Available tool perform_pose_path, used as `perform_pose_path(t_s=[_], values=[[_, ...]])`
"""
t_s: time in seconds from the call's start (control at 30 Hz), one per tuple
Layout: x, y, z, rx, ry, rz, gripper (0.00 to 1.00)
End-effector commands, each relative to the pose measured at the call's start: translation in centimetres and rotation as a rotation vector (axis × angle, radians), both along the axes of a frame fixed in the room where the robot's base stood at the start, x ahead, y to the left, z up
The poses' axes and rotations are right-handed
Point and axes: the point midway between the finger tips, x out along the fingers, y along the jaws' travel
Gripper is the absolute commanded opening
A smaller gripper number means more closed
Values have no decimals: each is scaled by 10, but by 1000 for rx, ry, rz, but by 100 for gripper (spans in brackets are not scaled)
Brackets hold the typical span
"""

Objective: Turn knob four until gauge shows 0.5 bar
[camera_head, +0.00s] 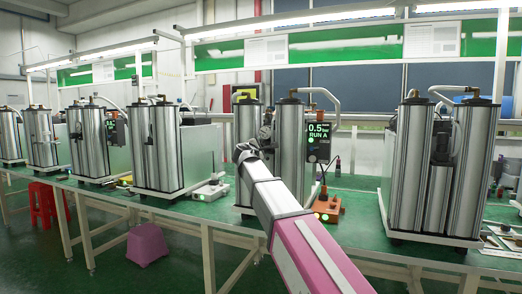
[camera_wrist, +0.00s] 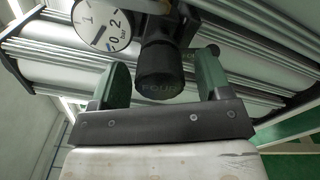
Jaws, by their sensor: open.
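A black knob (camera_wrist: 165,72) with raised lettering that looks like FOUR is in the middle of the wrist view. My gripper (camera_wrist: 164,76) is open, with one green-faced finger on each side of the knob and a visible gap at both sides. A white round gauge (camera_wrist: 97,27) is at the upper left, its face tilted, with numbers and "bar"; a dark needle shows, but I cannot read its value surely. In the head view my gripper (camera_head: 245,152) is at the middle metal column unit (camera_head: 290,150), where it hides the knob.
A black display (camera_head: 318,130) on the middle unit reads 0.5 bar, RUN A. Other column units (camera_head: 155,148) stand along the green bench. An orange box (camera_head: 327,206) with green lights and a white box (camera_head: 209,191) sit near the bench's front.

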Motion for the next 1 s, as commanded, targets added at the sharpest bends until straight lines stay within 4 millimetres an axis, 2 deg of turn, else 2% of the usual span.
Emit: perform_pose_path(t_s=[0.3,0.5,0.7,1.0], values=[[-56,19,-1,0,-1,3,71],[-84,30,-1,1,-1,3,71],[-95,34,0,1,0,0,71],[-95,34,0,0,0,0,71]])
